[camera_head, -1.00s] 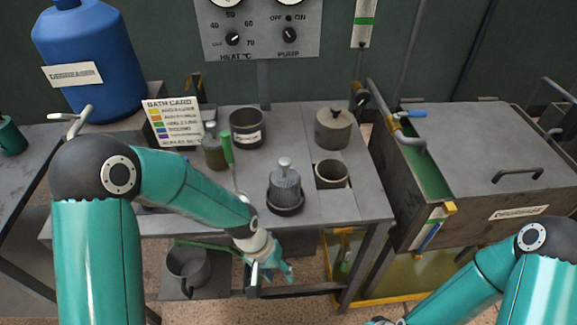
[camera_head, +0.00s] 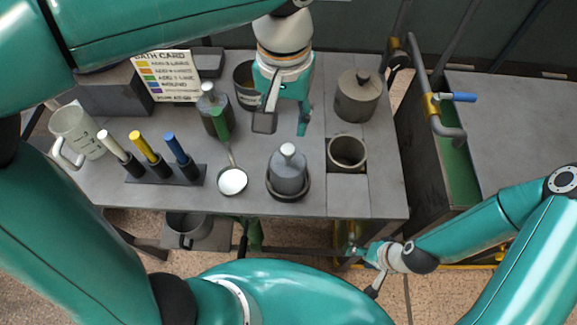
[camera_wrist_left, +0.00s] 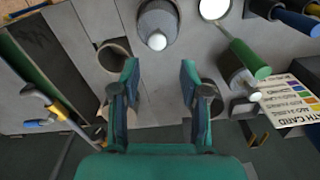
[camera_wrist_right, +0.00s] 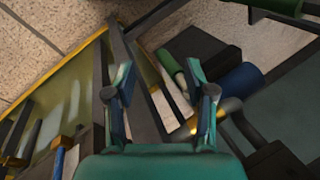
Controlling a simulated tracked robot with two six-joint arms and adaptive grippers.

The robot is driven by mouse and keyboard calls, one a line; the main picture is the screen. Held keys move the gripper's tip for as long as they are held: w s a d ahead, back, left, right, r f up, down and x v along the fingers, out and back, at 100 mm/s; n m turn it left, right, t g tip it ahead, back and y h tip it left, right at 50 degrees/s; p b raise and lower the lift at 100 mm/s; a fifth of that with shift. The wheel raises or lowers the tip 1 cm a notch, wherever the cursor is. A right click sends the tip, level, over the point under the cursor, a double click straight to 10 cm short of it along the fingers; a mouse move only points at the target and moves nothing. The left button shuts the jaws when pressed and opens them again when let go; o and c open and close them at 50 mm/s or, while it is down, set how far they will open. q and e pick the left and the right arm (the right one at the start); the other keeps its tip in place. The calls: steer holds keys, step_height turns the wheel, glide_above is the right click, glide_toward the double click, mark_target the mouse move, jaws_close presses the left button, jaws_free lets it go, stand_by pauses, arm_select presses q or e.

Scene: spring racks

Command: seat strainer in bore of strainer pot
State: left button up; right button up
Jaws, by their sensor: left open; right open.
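The strainer, a grey ribbed cylinder with a pale knob (camera_head: 288,171), stands upright in a dark round dish (camera_head: 287,194) on the table. It also shows at the top of the left wrist view (camera_wrist_left: 158,22). An open round pot (camera_head: 347,153), which looks like the strainer pot, sits to its right with its bore open upward; it also shows in the left wrist view (camera_wrist_left: 114,56). My left gripper (camera_head: 284,122) is open and empty, pointing down over the table behind the strainer. My right gripper (camera_head: 364,270) is open and empty, low in front of the table's right side.
A lidded pot (camera_head: 357,100) stands behind the open pot. A tank with pipe (camera_head: 445,131) is at right.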

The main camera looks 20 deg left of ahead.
mark_target(288, 148)
arm_select(q)
step_height(288, 148, down, 7)
steer(key=shift+r, duration=0.1)
steer(key=shift+w+d+f+p, duration=0.1)
steer(key=shift+f+p, duration=0.1)
steer(key=shift+f, duration=1.15)
steer(key=shift+w+d+f+p, duration=0.1)
steer(key=shift+f+p, duration=0.05)
steer(key=shift+f, duration=1.2)
jaws_close()
